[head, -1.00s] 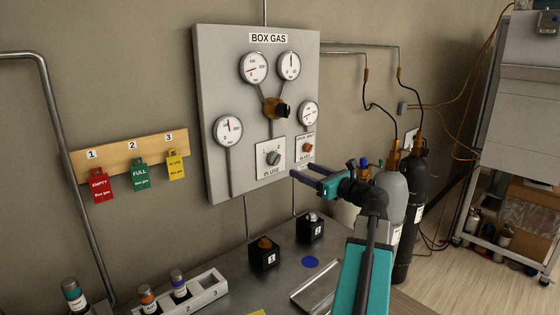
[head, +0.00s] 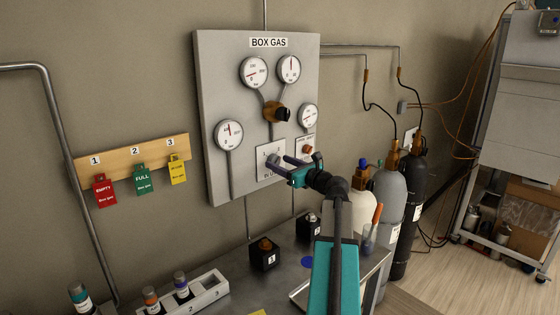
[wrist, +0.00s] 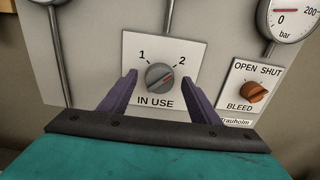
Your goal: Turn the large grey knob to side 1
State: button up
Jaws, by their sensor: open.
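The large grey knob (wrist: 159,77) sits on a white plate (wrist: 178,48) marked 1, 2 and IN USE. In the wrist view my gripper (wrist: 160,84) is open, with one purple finger on each side of the knob and a gap on both sides. Whether the fingertips reach the knob's depth is unclear. In the head view my gripper (head: 278,166) is in front of the plate (head: 264,151) and hides most of the knob.
A small orange OPEN/SHUT bleed knob (wrist: 254,92) is to the right of the plate. A gauge (head: 308,115) and a brown regulator knob (head: 282,114) are above. Gas cylinders (head: 392,190) stand to the right. Below is a bench with a black button box (head: 264,257).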

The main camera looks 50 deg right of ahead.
jog(key=shift+w, duration=0.55)
jog(key=c, duration=0.8)
jog(key=shift+d, duration=0.25)
jog(key=shift+c, duration=1.1)
jog(key=shift+a, duration=0.2)
